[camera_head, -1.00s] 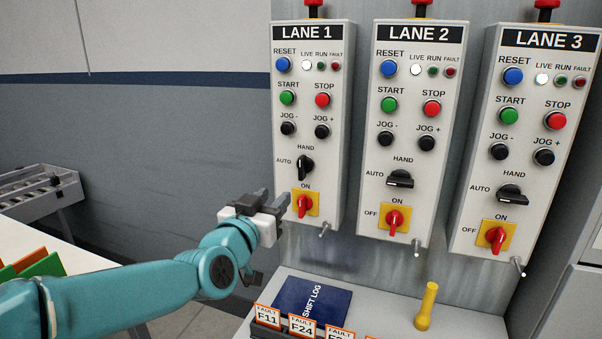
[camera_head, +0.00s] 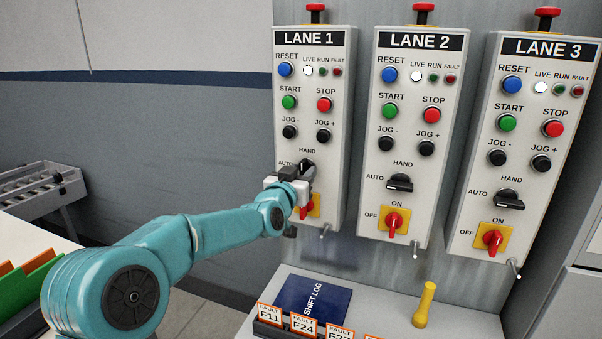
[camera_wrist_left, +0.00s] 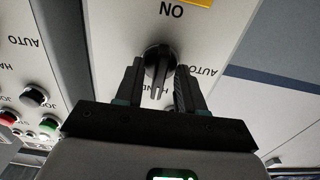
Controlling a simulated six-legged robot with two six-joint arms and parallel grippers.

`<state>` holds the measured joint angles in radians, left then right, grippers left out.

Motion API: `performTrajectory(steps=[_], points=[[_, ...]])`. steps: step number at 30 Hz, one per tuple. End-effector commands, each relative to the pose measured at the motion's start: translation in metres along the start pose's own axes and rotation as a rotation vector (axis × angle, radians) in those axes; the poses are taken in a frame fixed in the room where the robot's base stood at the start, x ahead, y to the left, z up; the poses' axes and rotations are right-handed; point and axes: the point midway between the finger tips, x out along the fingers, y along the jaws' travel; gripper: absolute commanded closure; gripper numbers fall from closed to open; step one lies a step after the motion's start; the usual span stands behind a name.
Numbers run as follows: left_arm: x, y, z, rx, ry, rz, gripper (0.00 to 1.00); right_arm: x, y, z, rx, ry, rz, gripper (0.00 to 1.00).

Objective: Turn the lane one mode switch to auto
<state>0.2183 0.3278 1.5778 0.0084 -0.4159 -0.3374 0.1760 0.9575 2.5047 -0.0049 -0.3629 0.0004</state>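The lane one mode switch is a black rotary knob (camera_head: 306,166) on the LANE 1 panel (camera_head: 343,150), with HAND above it and AUTO to its left. My left gripper (camera_head: 301,173) is at the knob and partly covers it. In the left wrist view, which is upside down, the knob (camera_wrist_left: 158,60) lies between the two fingertips of the open gripper (camera_wrist_left: 156,76), with a small gap visible on each side. Its handle points down in that view, toward the HAND label. My right gripper is not in view.
The red switch on a yellow plate (camera_head: 310,211) sits just below, partly hidden by my gripper. JOG buttons (camera_head: 290,132) are just above. The LANE 2 panel (camera_head: 443,165) stands to the right. A shelf below holds a shift log (camera_head: 312,300) and fault cards (camera_head: 302,322).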

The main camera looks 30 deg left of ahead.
Motion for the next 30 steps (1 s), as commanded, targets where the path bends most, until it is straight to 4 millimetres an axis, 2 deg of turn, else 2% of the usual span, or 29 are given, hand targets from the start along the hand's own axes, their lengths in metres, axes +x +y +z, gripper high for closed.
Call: performTrajectory(steps=[3, 4, 7, 20, 30], points=[[0.000, 0.000, 0.000, 0.000, -0.001, 0.000, 0.62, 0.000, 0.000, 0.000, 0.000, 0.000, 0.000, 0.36], [0.000, 0.000, 0.000, 0.000, -0.001, 0.000, 0.68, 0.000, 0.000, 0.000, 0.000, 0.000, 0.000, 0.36], [0.000, 0.000, 0.000, 0.000, -0.001, 0.000, 1.00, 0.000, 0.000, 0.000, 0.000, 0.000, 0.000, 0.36], [0.000, 0.000, 0.000, -0.016, 0.002, 0.000, 1.00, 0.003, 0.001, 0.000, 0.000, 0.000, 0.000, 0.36], [-0.001, 0.000, 0.003, -0.195, 0.006, 0.000, 1.00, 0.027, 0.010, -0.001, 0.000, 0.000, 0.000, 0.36]])
